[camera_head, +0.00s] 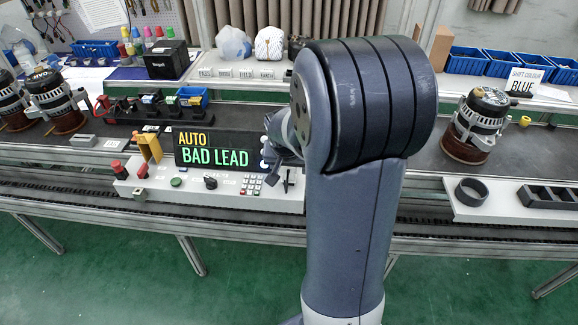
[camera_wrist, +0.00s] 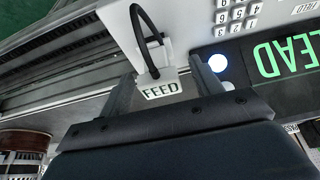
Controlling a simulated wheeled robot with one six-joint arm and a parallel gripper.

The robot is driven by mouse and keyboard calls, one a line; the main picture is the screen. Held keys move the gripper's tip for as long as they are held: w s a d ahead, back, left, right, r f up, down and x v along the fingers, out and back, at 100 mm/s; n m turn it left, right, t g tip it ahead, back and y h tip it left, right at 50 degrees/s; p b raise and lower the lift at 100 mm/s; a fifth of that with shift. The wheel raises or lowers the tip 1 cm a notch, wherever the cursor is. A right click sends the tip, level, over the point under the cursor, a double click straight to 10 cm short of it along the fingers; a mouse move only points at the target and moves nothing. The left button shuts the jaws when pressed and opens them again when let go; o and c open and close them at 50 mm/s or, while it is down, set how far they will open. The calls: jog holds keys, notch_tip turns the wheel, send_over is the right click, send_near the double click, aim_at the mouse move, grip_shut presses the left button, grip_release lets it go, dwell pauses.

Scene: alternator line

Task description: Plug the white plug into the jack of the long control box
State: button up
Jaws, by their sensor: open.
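The long control box (camera_head: 218,196) lies on the front of the line, with a dark display reading AUTO BAD LEAD (camera_head: 214,150). In the wrist view its pale panel (camera_wrist: 190,22) shows at the top. A white block marked FEED (camera_wrist: 161,89), with a black cable arching from it, looks like the white plug. My gripper (camera_wrist: 164,84) is open, with one finger on each side of this block and a gap to both. I cannot tell whether the block is seated in anything; no jack shows clearly. In the head view my arm hides the plug and most of my gripper.
The box carries a keypad (camera_head: 251,187), a black knob (camera_head: 210,182) and a red button (camera_head: 140,193). A yellow bracket (camera_head: 150,148) stands at its left. An alternator (camera_head: 478,125) and a black ring (camera_head: 471,191) are at right.

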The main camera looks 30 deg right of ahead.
jog(key=v, duration=1)
jog(key=shift+s+r+p, duration=0.15)
jog(key=shift+r+p, duration=0.15)
jog(key=shift+p, duration=0.15)
jog(key=shift+a+f, duration=0.1)
jog(key=shift+f, duration=0.05)
jog(key=b+x, duration=0.1)
jog(key=x, duration=1)
jog(key=shift+r+p, duration=0.45)
jog(key=shift+r, duration=0.25)
jog(key=shift+f, duration=0.1)
